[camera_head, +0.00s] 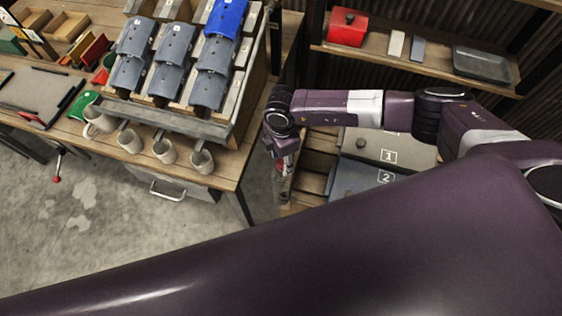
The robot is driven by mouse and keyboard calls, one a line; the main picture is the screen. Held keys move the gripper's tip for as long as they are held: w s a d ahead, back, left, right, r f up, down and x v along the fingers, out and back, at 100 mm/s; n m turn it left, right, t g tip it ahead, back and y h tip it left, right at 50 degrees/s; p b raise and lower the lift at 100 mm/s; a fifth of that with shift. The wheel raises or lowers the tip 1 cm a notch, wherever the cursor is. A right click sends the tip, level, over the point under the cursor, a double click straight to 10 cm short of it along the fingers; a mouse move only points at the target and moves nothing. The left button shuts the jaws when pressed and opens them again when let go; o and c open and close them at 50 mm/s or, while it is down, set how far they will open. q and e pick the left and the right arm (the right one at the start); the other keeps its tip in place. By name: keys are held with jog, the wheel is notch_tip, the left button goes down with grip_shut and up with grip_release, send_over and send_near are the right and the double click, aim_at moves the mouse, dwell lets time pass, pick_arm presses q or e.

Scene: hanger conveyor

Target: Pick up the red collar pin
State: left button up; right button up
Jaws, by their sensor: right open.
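My right arm comes in from the right, and my right gripper (284,178) points down beside the right end of the wooden bench. It is small and partly lost against the dark shelving, with its jaws open. A small reddish patch shows at the gripper, but I cannot tell whether it is the red collar pin or part of the gripper. I cannot make out the collar pin for certain anywhere else. My left gripper is not in view.
The wooden bench (225,172) carries a rack of grey covers with a blue one (226,17), and several mugs (164,150). Numbered bins (388,157) stand right of the gripper. A red box (347,28) and a grey tray (482,64) sit on the back shelf.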

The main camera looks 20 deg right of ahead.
jog(key=shift+f, duration=0.8)
jog(key=shift+c, duration=0.6)
grip_shut()
jog(key=shift+r, duration=0.2)
